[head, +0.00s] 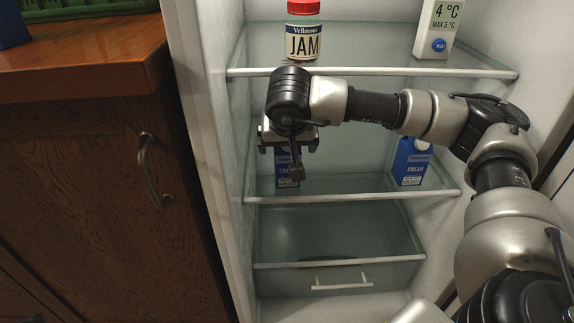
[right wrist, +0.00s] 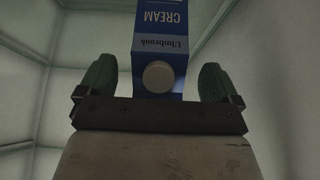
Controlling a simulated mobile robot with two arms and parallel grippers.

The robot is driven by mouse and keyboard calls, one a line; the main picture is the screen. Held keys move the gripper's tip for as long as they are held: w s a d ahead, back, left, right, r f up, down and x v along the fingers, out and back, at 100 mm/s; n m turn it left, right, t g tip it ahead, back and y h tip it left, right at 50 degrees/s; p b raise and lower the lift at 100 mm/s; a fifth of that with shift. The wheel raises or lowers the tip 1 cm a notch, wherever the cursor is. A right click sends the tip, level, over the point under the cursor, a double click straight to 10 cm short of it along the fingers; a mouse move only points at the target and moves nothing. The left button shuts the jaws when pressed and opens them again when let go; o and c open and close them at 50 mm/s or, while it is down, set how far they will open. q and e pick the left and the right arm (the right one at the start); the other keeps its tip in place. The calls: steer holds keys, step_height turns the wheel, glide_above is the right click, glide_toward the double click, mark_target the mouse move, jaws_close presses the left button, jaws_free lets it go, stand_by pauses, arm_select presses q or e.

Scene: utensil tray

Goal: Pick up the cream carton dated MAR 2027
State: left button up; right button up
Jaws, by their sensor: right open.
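Two blue and white cream cartons stand on the middle fridge shelf. The left carton (head: 283,180) is partly hidden behind my right gripper (head: 294,168). The right carton (head: 411,164) stands apart, towards the right wall. The date labels are too small to read in the head view. In the right wrist view, a carton marked CREAM (right wrist: 162,45) appears upside down with its round cap towards me. It lies between the two spread fingers of my right gripper (right wrist: 157,80), with a gap on each side. My left gripper is not in view.
The upper shelf (head: 375,72) holds a jam jar (head: 303,32) and a white 4 °C thermometer box (head: 436,30). A drawer (head: 342,276) sits below the middle shelf (head: 355,197). The shelf between the cartons is clear. A wooden cabinet (head: 90,180) stands left.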

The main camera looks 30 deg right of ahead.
steer(key=x, duration=0.2)
steer(key=shift+w+d+f+b, duration=0.15)
steer(key=shift+f+b, duration=0.15)
steer(key=shift+b, duration=0.05)
steer(key=c, duration=1.1)
steer(key=shift+c, duration=0.9)
steer(key=shift+r, duration=0.15)
